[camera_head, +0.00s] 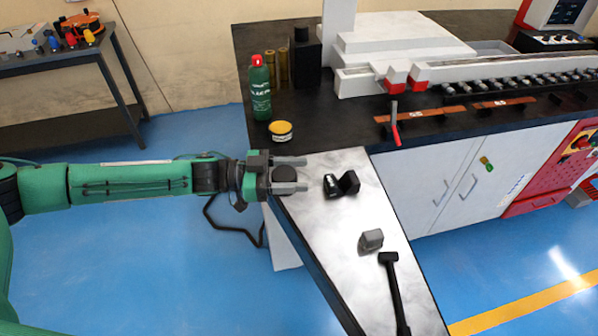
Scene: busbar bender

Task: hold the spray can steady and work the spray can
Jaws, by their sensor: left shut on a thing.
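The spray can (260,92) is green with a red top. It stands upright on the black bench top, near its left edge. My left gripper (290,174) is over the left edge of the pale marbled table, below the spray can in the picture and well apart from it. Its two grey fingers point right and are shut on a dark rounded thing (284,173). What this thing is I cannot tell. My right gripper is not in view.
A yellow-lidded tin (281,130) stands near the spray can. Brass cylinders (283,66) and a black block (305,55) are behind it. Black parts (342,184), a grey block (371,240) and a black hammer-like tool (394,285) lie on the marbled table (325,235).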

